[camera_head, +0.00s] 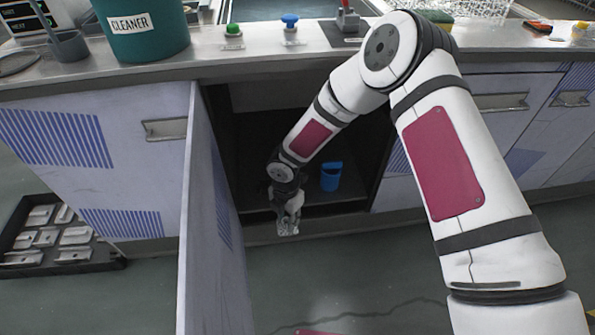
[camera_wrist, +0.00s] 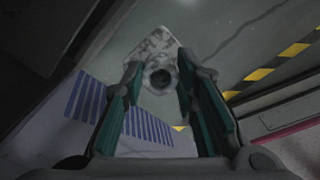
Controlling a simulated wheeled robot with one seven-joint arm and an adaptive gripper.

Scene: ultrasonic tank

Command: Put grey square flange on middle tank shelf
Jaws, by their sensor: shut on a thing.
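The grey square flange (camera_wrist: 155,45) shows between my fingers in the wrist view, with a dark round hole near its lower end. My gripper (camera_wrist: 157,78) is shut on it. In the head view my gripper (camera_head: 289,208) hangs low at the front of the open cabinet, and the flange (camera_head: 288,227) shows at its tip, small and tilted. The cabinet's interior (camera_head: 258,160) is dark, with a shelf or floor (camera_head: 318,209) low down. I cannot make out a middle tank shelf for certain.
An open cabinet door (camera_head: 205,230) stands left of my gripper. A blue cup (camera_head: 331,176) stands inside the cabinet. A black tray (camera_head: 62,257) of metal parts lies on the floor at left. A green cleaner bucket (camera_head: 143,28) stands on the counter (camera_head: 265,55). The floor in front is mostly clear.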

